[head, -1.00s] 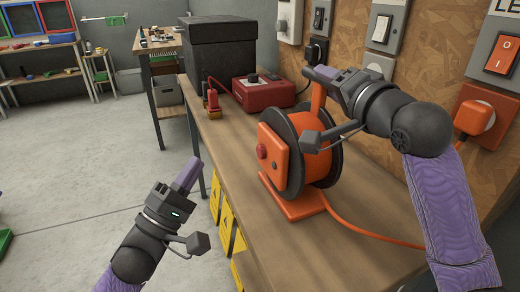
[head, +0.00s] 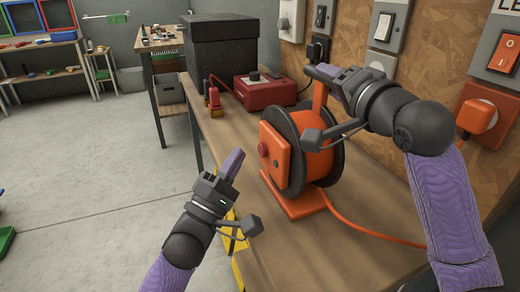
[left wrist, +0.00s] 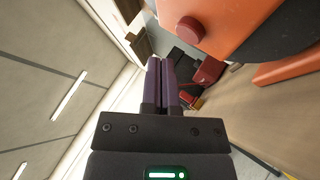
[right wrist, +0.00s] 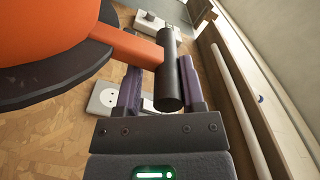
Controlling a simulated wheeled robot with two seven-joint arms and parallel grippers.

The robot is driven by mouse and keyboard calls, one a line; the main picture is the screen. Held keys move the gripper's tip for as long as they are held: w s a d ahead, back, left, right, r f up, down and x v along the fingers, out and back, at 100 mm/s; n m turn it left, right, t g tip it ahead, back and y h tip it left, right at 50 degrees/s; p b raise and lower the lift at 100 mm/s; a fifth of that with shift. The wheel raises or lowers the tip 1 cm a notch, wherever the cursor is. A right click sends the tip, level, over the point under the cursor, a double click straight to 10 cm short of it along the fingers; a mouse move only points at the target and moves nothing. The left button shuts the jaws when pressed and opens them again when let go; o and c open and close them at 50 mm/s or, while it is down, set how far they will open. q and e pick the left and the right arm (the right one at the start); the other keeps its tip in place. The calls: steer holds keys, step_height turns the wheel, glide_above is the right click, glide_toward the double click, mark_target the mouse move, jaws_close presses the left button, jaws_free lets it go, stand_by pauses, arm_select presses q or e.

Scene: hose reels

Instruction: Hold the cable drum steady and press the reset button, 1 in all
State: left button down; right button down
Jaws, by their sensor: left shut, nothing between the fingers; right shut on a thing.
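The orange cable drum (head: 318,160) with dark flanges stands upright on the workbench. The round red reset button (head: 263,150) is on the orange plate at its left side; the button also shows in the left wrist view (left wrist: 190,29). My right gripper (head: 322,72) is shut on the drum's handle, whose dark grip (right wrist: 168,82) lies between the fingers in the right wrist view. My left gripper (head: 234,163) is shut and empty, just left of the drum and a little lower than the button, apart from it. Its closed fingertips (left wrist: 166,62) point past the button in the left wrist view.
A red box with a dial (head: 264,90) and a black case (head: 219,45) stand behind the drum on the workbench (head: 355,255). An orange cable (head: 375,235) runs to an orange plug (head: 475,117) at the wall. Switches line the wall on the right. Open floor lies left.

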mark_target(259, 146)
arm_select(q)
steer(key=shift+w+d, duration=0.2)
steer(key=shift+d, duration=0.4)
arm_select(e)
steer(key=shift+f, duration=0.35)
arm_select(q)
steer(key=shift+d, duration=0.1)
stand_by(1.2)
steer(key=shift+w+d, duration=0.15)
steer(key=shift+d, duration=0.15)
steer(key=shift+w+d, duration=0.15)
steer(key=shift+d, duration=0.35)
stand_by(0.8)
steer(key=shift+a, duration=0.15)
steer(key=shift+s+a, duration=0.3)
steer(key=shift+a, duration=0.4)
steer(key=shift+a, duration=0.1)
steer(key=a, duration=0.1)
steer(key=s+a, duration=0.1)
steer(key=a, duration=0.2)
steer(key=shift+s+a, duration=0.3)
